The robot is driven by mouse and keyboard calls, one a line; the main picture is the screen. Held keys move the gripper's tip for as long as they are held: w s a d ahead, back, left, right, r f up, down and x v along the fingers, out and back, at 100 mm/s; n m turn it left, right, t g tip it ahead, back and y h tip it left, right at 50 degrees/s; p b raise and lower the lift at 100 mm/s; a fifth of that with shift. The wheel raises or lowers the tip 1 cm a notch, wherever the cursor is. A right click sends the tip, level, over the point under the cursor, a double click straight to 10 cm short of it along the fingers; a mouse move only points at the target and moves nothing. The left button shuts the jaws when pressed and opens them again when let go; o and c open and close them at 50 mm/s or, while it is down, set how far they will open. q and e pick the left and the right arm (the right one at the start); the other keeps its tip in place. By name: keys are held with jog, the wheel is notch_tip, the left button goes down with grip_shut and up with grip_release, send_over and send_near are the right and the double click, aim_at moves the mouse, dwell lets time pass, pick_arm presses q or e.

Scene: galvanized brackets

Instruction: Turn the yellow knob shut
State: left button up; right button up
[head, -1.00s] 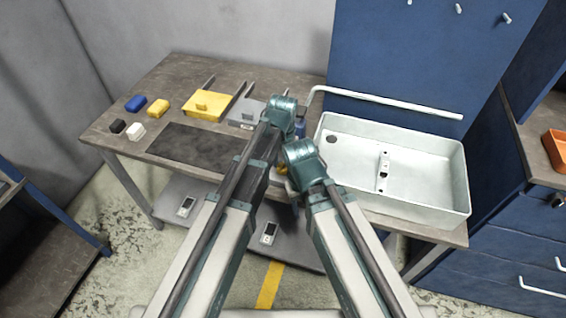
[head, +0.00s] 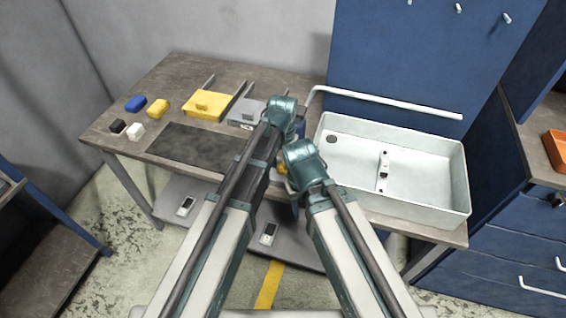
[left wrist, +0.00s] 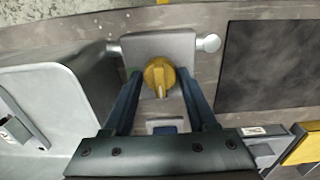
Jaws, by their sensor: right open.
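The yellow knob (left wrist: 160,77) sits on a grey housing (left wrist: 158,47) in the left wrist view, its raised grip pointing toward the bottom of the picture. My left gripper (left wrist: 160,73) is open, with one dark finger on each side of the knob and a small gap showing to each. In the head view, only a sliver of yellow (head: 282,170) shows between my arms, and my left fingers are mostly hidden behind the arm. My right gripper (head: 291,186) is low beside it, largely covered by its own wrist; it is open and holds nothing that I can see.
A white sink-like basin (head: 420,194) stands right of the knob, with a pale rail (head: 390,103) behind. Left are a dark mat (head: 195,148), a yellow box (head: 207,104), a grey box (head: 246,112) and several small blocks. A blue panel (head: 430,50) rises behind the bench.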

aim_at(283, 164)
pick_arm(q)
jog(key=shift+o, duration=1.4)
jog(key=shift+r, duration=0.1)
notch_tip(283, 164, up, 14)
jog(key=p, duration=1.4)
jog(key=shift+f, duration=0.25)
